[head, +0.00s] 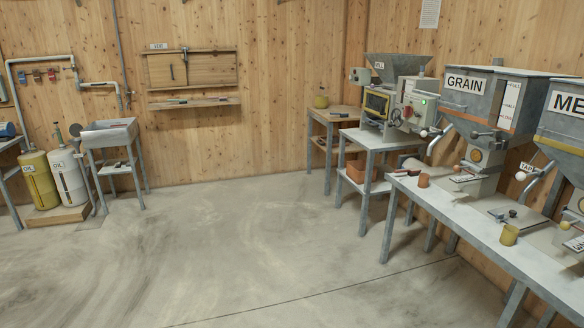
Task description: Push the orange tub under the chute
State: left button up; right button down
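A smaller orange-brown cup (423,180) stands upright on the long grey bench, left of the outlet of the GRAIN hopper (482,105). A grey chute-like part (411,163) shows beside the mixer stand, partly hidden by the bench; I cannot tell for sure that it is the chute. Neither of my grippers is in view.
The long grey bench (455,205) runs along the right, with a yellow cup (509,235) and a second hopper (566,125). Two OIL drums (68,178) and a metal sink (108,134) stand at left. The concrete floor in the middle is clear.

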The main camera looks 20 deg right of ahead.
aim_at(355, 170)
jog(key=i+l+z, duration=0.4)
jog(key=i, duration=0.4)
jog(key=i+z, duration=0.45)
jog(key=i, duration=0.35)
